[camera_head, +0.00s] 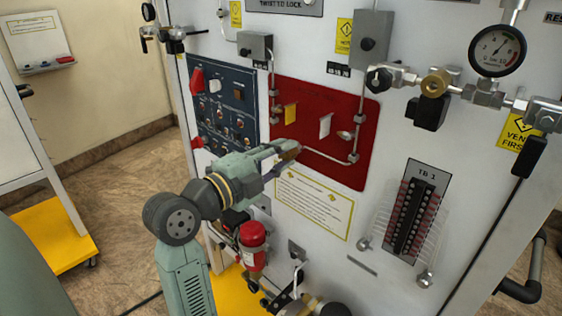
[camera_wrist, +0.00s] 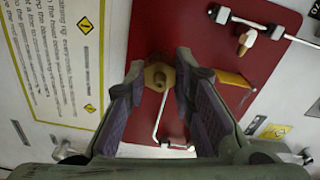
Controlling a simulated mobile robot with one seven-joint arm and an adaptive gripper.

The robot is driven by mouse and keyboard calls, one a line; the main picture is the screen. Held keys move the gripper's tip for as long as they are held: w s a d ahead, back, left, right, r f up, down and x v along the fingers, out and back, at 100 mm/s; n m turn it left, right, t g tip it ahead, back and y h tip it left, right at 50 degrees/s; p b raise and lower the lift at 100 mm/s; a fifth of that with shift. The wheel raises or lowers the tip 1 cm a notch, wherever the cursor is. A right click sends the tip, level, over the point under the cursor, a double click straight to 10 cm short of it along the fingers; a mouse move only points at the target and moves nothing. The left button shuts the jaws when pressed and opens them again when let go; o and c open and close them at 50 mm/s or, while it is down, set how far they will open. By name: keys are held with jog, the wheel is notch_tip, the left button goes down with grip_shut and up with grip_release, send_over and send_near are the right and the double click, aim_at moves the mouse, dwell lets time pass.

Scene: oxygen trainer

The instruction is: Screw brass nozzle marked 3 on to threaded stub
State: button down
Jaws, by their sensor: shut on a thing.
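My gripper (camera_head: 284,152) is in front of the lower left part of the red panel, and in the wrist view (camera_wrist: 160,88) its two purple-padded fingers are shut on a brass nozzle. The nozzle (camera_wrist: 158,76) has a hexagonal body and a round middle part, and sits between the fingertips against the red background. It shows in the head view as a small brownish end (camera_head: 291,153) at the fingertips. I cannot read a number on it. I cannot make out the threaded stub for certain, nor whether the nozzle touches anything behind it.
An instruction card (camera_head: 314,204) is below. A blue switch panel (camera_head: 224,82) is at left; a red cylinder (camera_head: 252,246) is below my gripper.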

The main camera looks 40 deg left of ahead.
jog(key=shift+f, duration=0.1)
jog(key=shift+f+m+b, duration=0.15)
jog(key=shift+m+b, duration=0.85)
jog(key=shift+m, duration=0.1)
jog(key=shift+r+m, duration=0.2)
jog(key=shift+m, duration=0.4)
jog(key=shift+f+m+b, duration=0.25)
jog(key=shift+m+b, duration=0.55)
jog(key=shift+b, duration=0.25)
jog(key=shift+m+b, duration=0.3)
jog(key=shift+m, duration=0.2)
jog(key=shift+r+m, duration=0.25)
jog(key=shift+m, duration=0.15)
